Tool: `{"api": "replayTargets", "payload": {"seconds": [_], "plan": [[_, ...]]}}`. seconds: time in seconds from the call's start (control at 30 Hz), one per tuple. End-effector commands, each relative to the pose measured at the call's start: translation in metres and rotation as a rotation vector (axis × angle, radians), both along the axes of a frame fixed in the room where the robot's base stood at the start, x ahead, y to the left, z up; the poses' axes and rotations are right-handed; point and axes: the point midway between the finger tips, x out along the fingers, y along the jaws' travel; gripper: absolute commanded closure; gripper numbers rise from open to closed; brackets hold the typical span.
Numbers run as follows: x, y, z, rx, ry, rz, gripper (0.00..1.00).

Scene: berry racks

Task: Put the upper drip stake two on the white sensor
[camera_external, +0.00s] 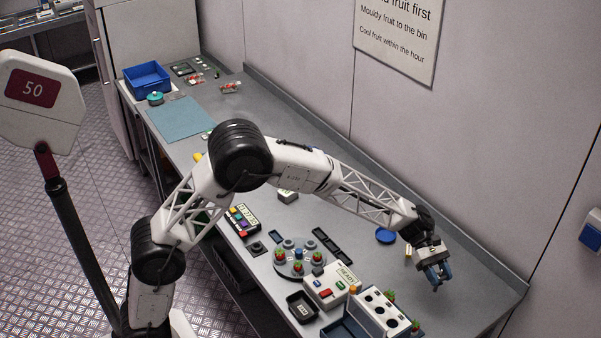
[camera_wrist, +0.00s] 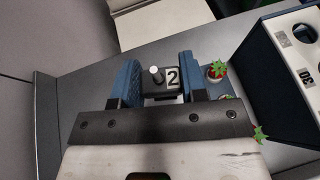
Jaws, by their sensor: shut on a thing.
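My gripper (camera_external: 437,279) is over the right end of the bench, its blue fingers pointing down. In the wrist view my gripper (camera_wrist: 160,80) is shut on a dark block with a white "2" label and a pale round peg, which looks like drip stake two (camera_wrist: 154,86). The fingers stand on both sides of it. In the external view the fingers mostly hide the stake. A small whitish box (camera_external: 288,196) sits on the bench below my arm. I cannot tell for sure whether it is the white sensor.
A blue and white rack with round holes (camera_external: 380,305) stands close to the left of my gripper, with strawberries beside it. A white box with a READY display (camera_external: 331,286), a round grey tray (camera_external: 282,266) and a blue disc (camera_external: 385,236) are further left. The wall runs behind.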

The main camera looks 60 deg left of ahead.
Motion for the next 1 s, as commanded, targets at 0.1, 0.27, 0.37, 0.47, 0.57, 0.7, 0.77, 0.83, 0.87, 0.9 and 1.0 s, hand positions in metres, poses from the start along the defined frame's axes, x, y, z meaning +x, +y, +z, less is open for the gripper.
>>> {"api": "replayTargets", "payload": {"seconds": [0.1, 0.27, 0.37, 0.47, 0.57, 0.7, 0.77, 0.83, 0.87, 0.9, 1.0], "plan": [[0.003, 0.018, 0.0, 0.001, -0.001, 0.014, 0.82], [0.007, 0.052, 0.0, 0.003, -0.002, 0.038, 0.82], [0.009, 0.079, 0.001, 0.004, -0.004, 0.058, 0.82], [0.01, 0.107, 0.001, 0.005, -0.004, 0.08, 0.82], [0.01, 0.135, 0.0, 0.007, -0.004, 0.1, 0.82], [0.009, 0.174, 0.001, 0.008, -0.006, 0.128, 0.82], [0.007, 0.19, 0.001, 0.009, -0.006, 0.14, 0.82], [0.005, 0.21, 0.0, 0.009, -0.005, 0.156, 0.82], [0.004, 0.218, 0.0, 0.01, -0.006, 0.162, 0.82], [0.003, 0.229, 0.0, 0.01, -0.006, 0.171, 0.82], [-0.001, 0.255, 0.001, 0.011, -0.007, 0.191, 0.82]]}}
